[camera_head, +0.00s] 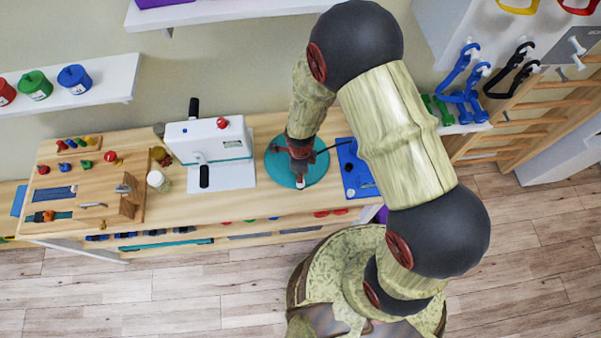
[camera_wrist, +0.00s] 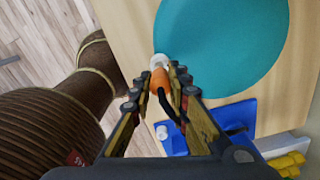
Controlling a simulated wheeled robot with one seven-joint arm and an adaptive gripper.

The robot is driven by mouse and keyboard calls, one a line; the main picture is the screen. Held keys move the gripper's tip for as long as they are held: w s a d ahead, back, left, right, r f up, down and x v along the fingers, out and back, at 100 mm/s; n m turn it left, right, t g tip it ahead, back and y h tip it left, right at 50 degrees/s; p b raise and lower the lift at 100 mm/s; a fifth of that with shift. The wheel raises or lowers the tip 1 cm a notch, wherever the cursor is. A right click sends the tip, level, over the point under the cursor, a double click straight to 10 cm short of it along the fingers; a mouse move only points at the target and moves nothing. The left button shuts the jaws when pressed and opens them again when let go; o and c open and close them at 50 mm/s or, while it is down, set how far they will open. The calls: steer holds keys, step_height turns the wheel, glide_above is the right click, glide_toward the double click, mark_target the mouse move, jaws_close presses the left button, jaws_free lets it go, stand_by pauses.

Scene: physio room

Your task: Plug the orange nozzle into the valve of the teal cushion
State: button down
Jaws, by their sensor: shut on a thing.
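The teal cushion (camera_head: 317,172) is a flat round disc on the wooden bench in the head view; it also fills the upper part of the wrist view (camera_wrist: 225,45). Its white valve (camera_wrist: 158,61) sticks out at the rim. My gripper (camera_wrist: 161,78) is shut on the orange nozzle (camera_wrist: 159,82), with a black hose trailing from it. The nozzle's front end meets or overlaps the valve in the wrist view; I cannot tell whether it is seated inside. In the head view my gripper (camera_head: 299,172) is over the cushion and hides the nozzle.
A blue plate (camera_head: 352,180) lies right of the cushion, with the black hose running toward it. A white machine with black handles (camera_head: 208,140) stands to the left. A jar (camera_head: 158,181) and a wooden pegboard (camera_head: 90,175) are farther left. The bench's front edge is close to the valve.

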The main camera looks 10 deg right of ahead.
steer(key=shift+f+b, duration=1.1)
steer(key=shift+f, duration=0.35)
stand_by(0.7)
steer(key=c, duration=1.6)
jaws_free()
steer(key=shift+o, duration=0.2)
steer(key=shift+r, duration=0.15)
steer(key=shift+r+p, duration=2.3)
steer(key=shift+r, duration=1.1)
